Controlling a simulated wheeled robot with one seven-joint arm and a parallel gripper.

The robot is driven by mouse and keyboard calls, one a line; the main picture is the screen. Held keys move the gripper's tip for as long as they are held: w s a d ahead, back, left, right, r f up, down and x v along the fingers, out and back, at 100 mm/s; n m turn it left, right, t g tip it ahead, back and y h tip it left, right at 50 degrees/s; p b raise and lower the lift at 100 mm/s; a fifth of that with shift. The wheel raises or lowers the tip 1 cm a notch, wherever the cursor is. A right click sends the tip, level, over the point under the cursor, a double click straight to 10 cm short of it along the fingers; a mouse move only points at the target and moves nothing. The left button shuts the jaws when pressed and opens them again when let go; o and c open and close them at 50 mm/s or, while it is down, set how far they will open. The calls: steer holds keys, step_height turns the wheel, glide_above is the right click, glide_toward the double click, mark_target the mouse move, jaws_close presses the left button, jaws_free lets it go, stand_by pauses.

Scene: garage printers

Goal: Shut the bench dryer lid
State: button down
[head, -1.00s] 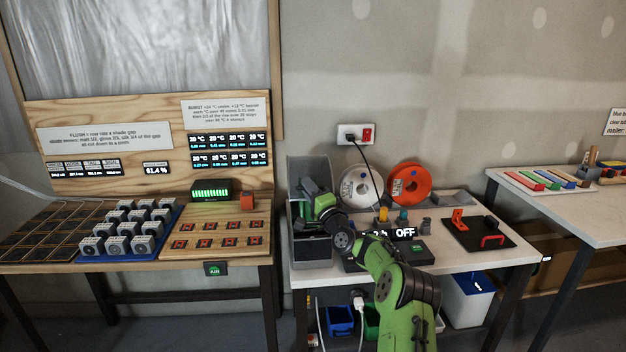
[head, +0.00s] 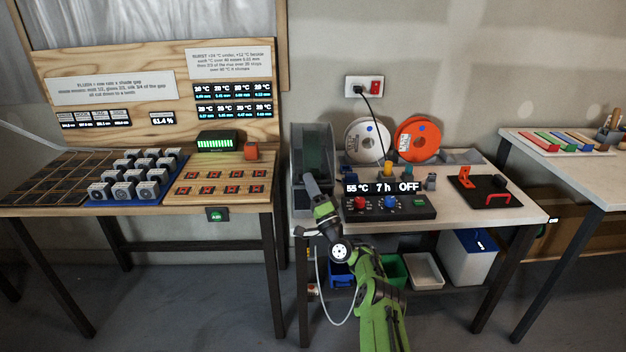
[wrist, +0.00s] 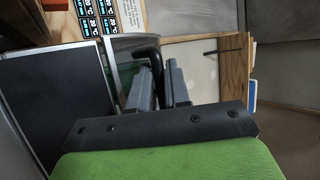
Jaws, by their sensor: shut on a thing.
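The bench dryer (head: 298,206) is a grey box at the left end of the middle bench. Its lid (head: 313,145), with a dark see-through window, stands raised at the back of the box. My gripper (head: 309,180) is at the front of the dryer, with the arm coming up from the lower right and hiding part of the box. In the wrist view, my gripper's two grey fingers (wrist: 160,85) are close together around a black bent bar (wrist: 148,50), which looks like a handle. Where the bar joins the dryer is not clear.
A control box (head: 385,207) reading 55 °C, 7 h, OFF sits right of the dryer. White (head: 366,140) and orange (head: 416,138) spools stand behind it. A black mat (head: 488,197) with a red handle lies farther right. Bins sit under the bench.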

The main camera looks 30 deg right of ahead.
steer(key=shift+f, duration=0.1)
steer(key=c, duration=1.4)
jaws_free()
steer(key=shift+w+d, duration=0.1)
steer(key=shift+w, duration=0.05)
steer(key=shift+c, duration=0.2)
steer(key=p+v, duration=0.6)
steer(key=v, duration=0.9)
steer(key=shift+s+f, duration=0.25)
steer(key=shift+s, duration=0.1)
